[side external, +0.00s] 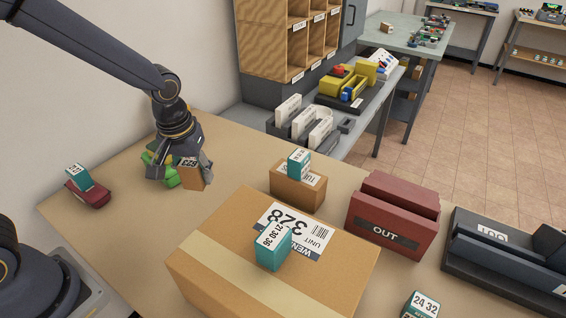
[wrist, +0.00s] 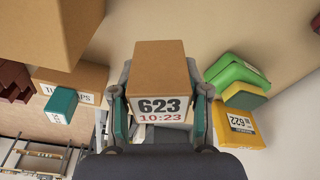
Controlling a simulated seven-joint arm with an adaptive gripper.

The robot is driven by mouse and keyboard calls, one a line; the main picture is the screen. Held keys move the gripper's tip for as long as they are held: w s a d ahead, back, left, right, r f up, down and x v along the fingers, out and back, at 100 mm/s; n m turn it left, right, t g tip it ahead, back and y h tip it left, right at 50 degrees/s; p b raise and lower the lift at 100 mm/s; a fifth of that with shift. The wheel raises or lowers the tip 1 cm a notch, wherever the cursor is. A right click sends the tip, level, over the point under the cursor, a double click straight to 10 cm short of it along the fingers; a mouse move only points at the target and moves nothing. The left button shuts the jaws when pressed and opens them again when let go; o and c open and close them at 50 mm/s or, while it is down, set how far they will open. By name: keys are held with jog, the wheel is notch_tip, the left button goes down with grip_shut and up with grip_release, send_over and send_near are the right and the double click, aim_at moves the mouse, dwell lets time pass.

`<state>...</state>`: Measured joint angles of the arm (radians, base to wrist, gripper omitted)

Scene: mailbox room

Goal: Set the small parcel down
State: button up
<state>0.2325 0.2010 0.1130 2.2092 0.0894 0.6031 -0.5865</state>
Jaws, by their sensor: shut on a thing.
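The small parcel (wrist: 160,85) is a brown box with a white label reading 623 and 10:23. My gripper (wrist: 160,100) is shut on it, with a finger on each side in the wrist view. In the side view the parcel (side external: 193,174) hangs tilted at the end of my gripper (side external: 182,172), over the left part of the tan table (side external: 115,185). Whether its underside touches the table cannot be told.
Green items (side external: 160,165) lie close beside my gripper; a yellow labelled packet (wrist: 237,128) lies near them. A large carton (side external: 215,265) bearing a teal block, a smaller box (side external: 285,190) and a red OUT tray (side external: 385,235) stand to the right. Bare table lies between.

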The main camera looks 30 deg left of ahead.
notch_tip(320, 180, down, 14)
jog(key=shift+r, duration=0.1)
dwell(0.5)
jog(key=o, duration=1.2)
